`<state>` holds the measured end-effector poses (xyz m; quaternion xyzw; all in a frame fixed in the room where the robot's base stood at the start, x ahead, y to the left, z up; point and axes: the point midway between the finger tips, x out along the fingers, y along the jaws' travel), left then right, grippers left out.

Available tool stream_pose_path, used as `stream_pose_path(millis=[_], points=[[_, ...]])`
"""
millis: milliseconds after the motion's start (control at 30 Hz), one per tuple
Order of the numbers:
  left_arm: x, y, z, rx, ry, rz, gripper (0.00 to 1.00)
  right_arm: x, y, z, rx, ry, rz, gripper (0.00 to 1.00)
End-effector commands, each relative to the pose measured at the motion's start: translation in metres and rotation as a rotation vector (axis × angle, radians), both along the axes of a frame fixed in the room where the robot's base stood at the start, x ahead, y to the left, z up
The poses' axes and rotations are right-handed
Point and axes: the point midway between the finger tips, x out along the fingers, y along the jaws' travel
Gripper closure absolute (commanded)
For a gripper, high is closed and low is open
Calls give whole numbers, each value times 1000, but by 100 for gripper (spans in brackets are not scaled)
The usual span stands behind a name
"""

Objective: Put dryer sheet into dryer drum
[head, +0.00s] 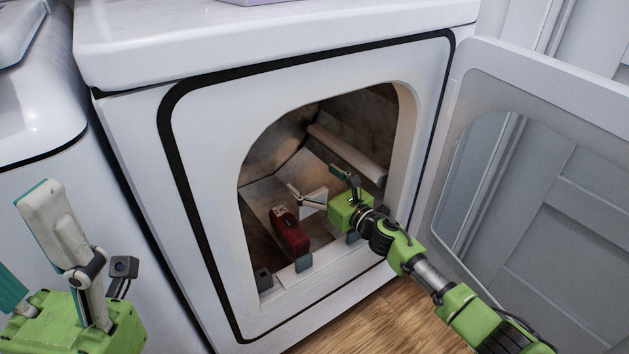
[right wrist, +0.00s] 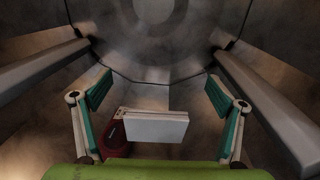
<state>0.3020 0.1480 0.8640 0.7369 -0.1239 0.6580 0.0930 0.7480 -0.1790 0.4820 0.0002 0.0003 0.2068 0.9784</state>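The dryer (head: 200,190) stands with its front opening facing me and its drum (head: 280,150) exposed. A white dryer sheet (head: 315,200), flat and rectangular, is inside the drum, in front of my right gripper (head: 315,181). In the right wrist view the sheet (right wrist: 155,126) lies between the spread fingers of my right gripper (right wrist: 160,105), with gaps on both sides. That gripper is open inside the drum. My left gripper (head: 28,255) is open and empty at the lower left, outside the dryer.
A red item (head: 290,236) lies in the drum near the front lip, also seen beside the sheet (right wrist: 117,140). Drum ribs (head: 348,150) stick inward. The open dryer door (head: 545,170) stands at the right. Another white appliance (head: 35,90) is at the left.

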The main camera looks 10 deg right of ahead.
Motion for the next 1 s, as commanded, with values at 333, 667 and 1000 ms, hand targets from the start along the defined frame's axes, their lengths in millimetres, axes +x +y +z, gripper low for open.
stream_pose_path(millis=[333, 667, 1000], points=[[1, 0, -1, 1, 4, 0, 42, -2, -1, 0, 0, 0, 0, 12], [0, 0, -1, 1, 3, 0, 42, -44, -20, -3, -2, 4, 0, 12], [0, 0, -1, 1, 2, 0, 42, -96, -43, -2, 1, 3, 0, 12]])
